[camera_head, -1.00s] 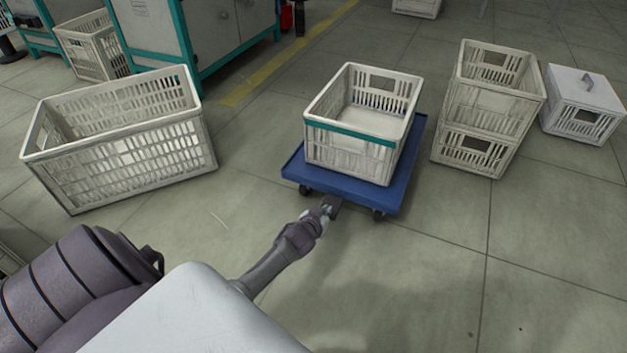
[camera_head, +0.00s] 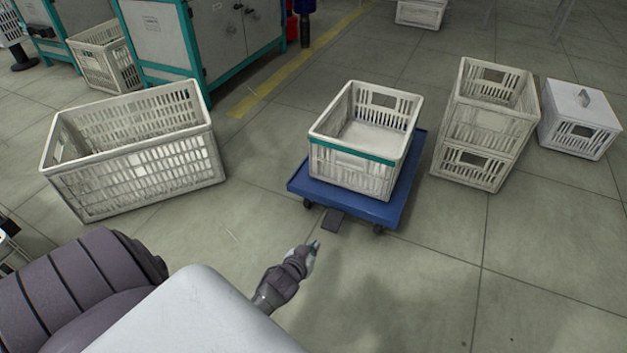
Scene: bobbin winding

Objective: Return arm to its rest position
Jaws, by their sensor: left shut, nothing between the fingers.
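My left gripper (camera_head: 313,246) is shut and empty at the end of my left arm, which comes in from the lower left. It is in front of a blue wheeled cart (camera_head: 345,205) and apart from it, with bare floor between. A dark flat tab (camera_head: 334,221) sticks out low at the cart's front edge, just beyond the gripper. A white crate (camera_head: 350,168) with a teal stripe stands on the cart and looks empty. My right gripper is not in view.
A large white crate (camera_head: 140,170) stands on the floor at left. Two stacked crates (camera_head: 478,140) and a lidded white box (camera_head: 580,120) stand at right. Grey cabinets with teal frames (camera_head: 205,40) are behind. The floor in front of the cart is clear.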

